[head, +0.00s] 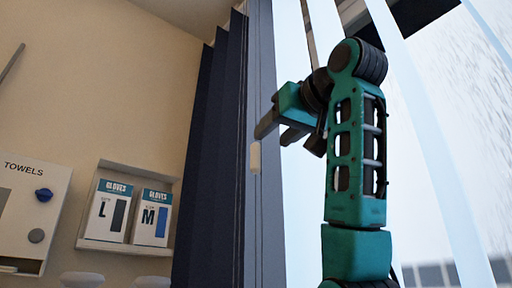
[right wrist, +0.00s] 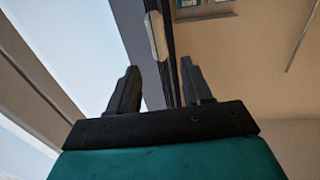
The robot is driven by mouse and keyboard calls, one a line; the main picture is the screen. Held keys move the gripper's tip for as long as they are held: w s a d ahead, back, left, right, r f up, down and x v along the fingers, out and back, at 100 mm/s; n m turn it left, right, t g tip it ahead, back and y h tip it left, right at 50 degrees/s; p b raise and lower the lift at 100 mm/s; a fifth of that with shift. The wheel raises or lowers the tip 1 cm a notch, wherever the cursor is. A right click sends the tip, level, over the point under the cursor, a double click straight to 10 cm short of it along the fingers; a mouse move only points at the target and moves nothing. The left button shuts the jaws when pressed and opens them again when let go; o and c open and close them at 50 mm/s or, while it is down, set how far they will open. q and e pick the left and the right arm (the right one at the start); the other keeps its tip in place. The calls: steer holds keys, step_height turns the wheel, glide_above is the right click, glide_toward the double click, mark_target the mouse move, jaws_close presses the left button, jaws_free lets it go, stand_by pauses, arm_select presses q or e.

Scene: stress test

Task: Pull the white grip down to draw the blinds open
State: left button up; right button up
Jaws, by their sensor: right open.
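The white grip (head: 255,157) is a small pale cylinder hanging upright in front of the window's left frame edge. It also shows in the right wrist view (right wrist: 156,36), just beyond the gap between the fingers. My right gripper (head: 274,128) is open and empty, close above the grip in the head view. In the right wrist view its two dark fingers (right wrist: 160,70) are spread apart, with a dark vertical edge showing between them. The blinds (head: 430,130) are long pale vertical slats at the right, partly hidden by my right arm. My left gripper is not in view.
A dark pleated curtain (head: 212,130) hangs left of the window. A wall shelf (head: 120,248) holds two glove boxes (head: 108,210), and a towel dispenser (head: 30,215) is at far left. The wall between curtain and shelf is bare.

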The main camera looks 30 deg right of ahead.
mark_target(259, 148)
steer(key=w, duration=0.2)
steer(key=w+p, duration=0.1)
steer(key=w, duration=0.5)
steer(key=shift+d+p, duration=0.4)
steer(key=shift+w, duration=0.2)
steer(key=c, duration=0.9)
jaws_close()
